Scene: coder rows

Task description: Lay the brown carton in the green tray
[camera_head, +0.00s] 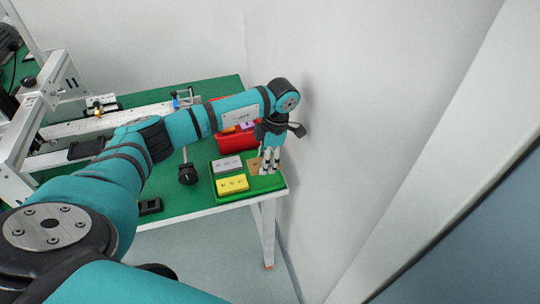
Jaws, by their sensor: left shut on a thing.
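The green tray (266,185) lies at the right front corner of the green-topped table. The brown carton (253,165) is at the right side of the tray, beside the grey carton. My left gripper (269,168) points down over the tray's right part and is shut on the brown carton, whose right part the fingers hide. I cannot tell whether the carton touches the tray floor. My right gripper is not in view.
A grey carton (228,165) and a yellow carton (232,184) lie in the tray's left part. A red bin (226,144) with small items stands behind, partly hidden by my arm. A white wall (350,100) rises close on the right.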

